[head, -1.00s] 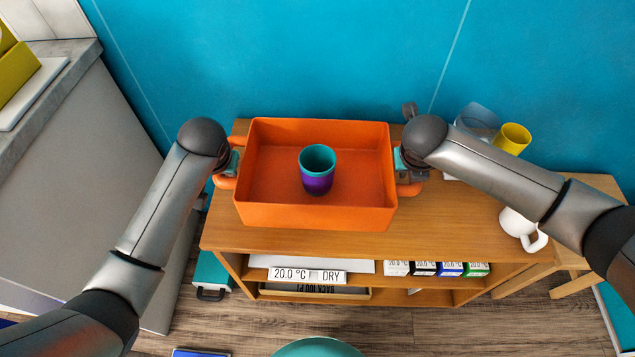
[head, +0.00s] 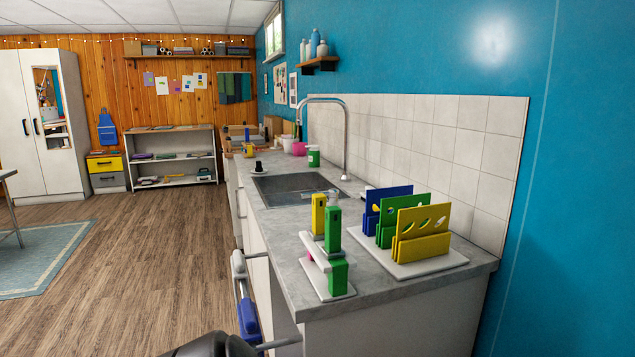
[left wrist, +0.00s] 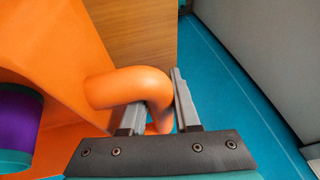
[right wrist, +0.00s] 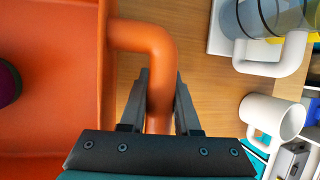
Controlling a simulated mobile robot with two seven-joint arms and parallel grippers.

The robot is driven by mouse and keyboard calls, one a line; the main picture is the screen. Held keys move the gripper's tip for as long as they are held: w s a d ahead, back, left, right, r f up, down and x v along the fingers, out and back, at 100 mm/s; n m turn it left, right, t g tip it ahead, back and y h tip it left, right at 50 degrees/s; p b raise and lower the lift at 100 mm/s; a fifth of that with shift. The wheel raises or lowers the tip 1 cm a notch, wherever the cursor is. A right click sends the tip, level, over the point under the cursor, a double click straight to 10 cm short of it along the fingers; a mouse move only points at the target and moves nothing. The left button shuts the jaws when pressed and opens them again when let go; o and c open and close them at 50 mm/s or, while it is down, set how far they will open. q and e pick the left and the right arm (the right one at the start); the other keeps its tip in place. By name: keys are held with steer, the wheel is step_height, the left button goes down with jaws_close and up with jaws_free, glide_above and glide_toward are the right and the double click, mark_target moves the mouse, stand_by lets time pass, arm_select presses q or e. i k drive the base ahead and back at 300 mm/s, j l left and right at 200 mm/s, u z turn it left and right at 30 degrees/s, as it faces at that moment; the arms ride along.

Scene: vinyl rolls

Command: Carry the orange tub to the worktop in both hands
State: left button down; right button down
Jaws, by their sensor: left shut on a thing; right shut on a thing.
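The orange tub shows in the left wrist view (left wrist: 60,45) and the right wrist view (right wrist: 50,135), above or on a wooden table top (left wrist: 147,35); I cannot tell if it touches. My left gripper (left wrist: 159,103) is shut on one looped tub handle (left wrist: 115,88). My right gripper (right wrist: 162,88) is shut on the opposite handle (right wrist: 145,38). The grey worktop (head: 277,235) runs along the blue wall in the head view. The tub is outside the head view.
On the worktop's near end are a white board (head: 420,266) with blue, green and yellow racks, and a green and yellow stand (head: 333,265). A sink (head: 300,185) lies behind them. A white mug (right wrist: 272,117) and a clear container (right wrist: 270,15) are right of the tub.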

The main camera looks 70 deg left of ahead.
mark_target(274, 163)
steer(key=k, duration=0.6)
steer(key=k+j+u, duration=0.1)
steer(key=k+u, duration=0.25)
steer(key=k, duration=0.25)
steer(key=u, duration=1.95)
steer(key=i+u, duration=0.2)
steer(key=u, duration=0.6)
steer(key=i+j+z, duration=0.2)
steer(key=i, duration=2.2)
steer(key=l, duration=0.1)
